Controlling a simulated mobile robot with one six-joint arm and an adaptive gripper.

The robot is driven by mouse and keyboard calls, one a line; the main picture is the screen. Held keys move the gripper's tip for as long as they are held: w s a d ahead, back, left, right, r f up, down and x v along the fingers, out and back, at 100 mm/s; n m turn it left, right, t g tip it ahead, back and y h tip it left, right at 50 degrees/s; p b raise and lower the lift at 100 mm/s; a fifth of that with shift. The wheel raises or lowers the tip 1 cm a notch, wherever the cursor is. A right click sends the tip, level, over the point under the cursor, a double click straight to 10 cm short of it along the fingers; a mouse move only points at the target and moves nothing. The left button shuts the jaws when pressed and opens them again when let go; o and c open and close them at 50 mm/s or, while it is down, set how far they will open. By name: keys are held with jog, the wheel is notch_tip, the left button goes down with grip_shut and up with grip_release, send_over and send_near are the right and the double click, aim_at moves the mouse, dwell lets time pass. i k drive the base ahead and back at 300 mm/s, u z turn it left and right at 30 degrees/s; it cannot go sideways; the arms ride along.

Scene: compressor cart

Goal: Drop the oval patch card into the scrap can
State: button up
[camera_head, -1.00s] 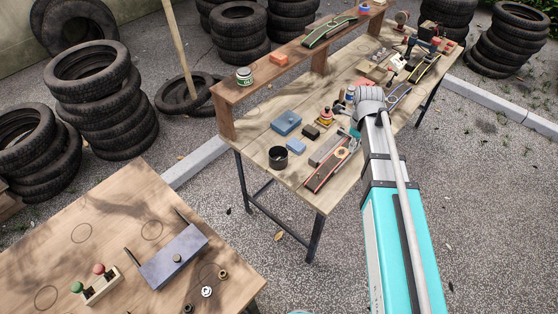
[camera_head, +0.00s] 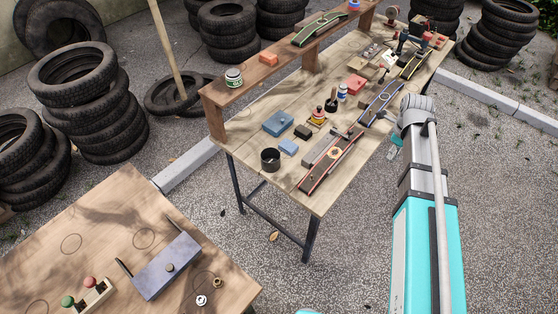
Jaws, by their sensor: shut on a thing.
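A small black open can (camera_head: 270,159), which I take for the scrap can, stands upright near the left front corner of the workbench (camera_head: 240,143). My gripper (camera_head: 374,117) is small and partly hidden by my wrist. It is over the bench's front edge, right of the can and well apart from it. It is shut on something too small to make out. I cannot pick out the oval patch card for certain. A red-edged strip (camera_head: 320,174) with a round tan mark and a blue-edged strip (camera_head: 371,112) with a pale oval mark lie along the front.
Upright bottles (camera_head: 342,91) stand farther back. A raised shelf (camera_head: 250,84) runs along the back. A second table (camera_head: 110,220) is at lower left.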

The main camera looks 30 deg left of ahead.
aim_at(274, 166)
jog(key=z, duration=0.1)
jog(key=k, duration=1.25)
jog(key=u, duration=0.5)
jog(key=i, duration=1)
jog(key=z, duration=0.05)
